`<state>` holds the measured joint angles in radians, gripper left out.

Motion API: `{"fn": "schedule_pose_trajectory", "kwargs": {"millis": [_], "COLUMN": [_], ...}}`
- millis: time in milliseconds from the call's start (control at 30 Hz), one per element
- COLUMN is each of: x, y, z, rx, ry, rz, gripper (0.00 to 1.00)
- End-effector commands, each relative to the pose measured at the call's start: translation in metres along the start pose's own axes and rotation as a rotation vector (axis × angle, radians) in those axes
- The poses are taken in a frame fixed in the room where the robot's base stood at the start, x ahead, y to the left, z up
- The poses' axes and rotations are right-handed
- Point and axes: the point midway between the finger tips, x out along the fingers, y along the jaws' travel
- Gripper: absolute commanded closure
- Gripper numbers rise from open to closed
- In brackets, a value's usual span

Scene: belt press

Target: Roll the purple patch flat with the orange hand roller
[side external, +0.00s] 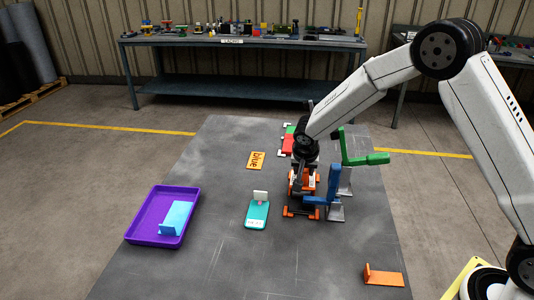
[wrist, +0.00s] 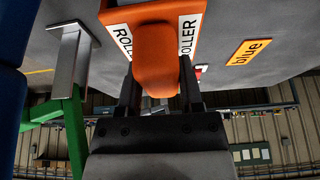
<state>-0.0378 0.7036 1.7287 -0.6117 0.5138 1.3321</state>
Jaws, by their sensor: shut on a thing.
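The orange hand roller has its handle (wrist: 155,60) between the fingers of my gripper (wrist: 158,75) in the wrist view. The gripper is shut on it. White labels reading ROLLER lie on the roller's orange frame on both sides of the handle. In the side view, my gripper (side external: 305,168) points down at the work with the orange roller (side external: 303,182) under it, above or on a dark fixture with orange feet (side external: 303,211). Whether the roller touches anything below cannot be told. I cannot see the purple patch in either view.
A blue lever clamp (side external: 333,188) and a green one (side external: 357,158) stand close right of the gripper.

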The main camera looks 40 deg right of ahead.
Motion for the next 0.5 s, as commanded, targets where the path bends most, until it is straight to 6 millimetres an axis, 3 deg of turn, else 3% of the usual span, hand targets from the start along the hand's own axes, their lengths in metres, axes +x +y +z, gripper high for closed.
{"fn": "schedule_pose_trajectory", "kwargs": {"millis": [500], "x": [0.0059], "y": [0.0002], "z": [-0.0078], "rx": [0.000], "ry": [-0.004], "rz": [0.001], "gripper": [1.00]}}
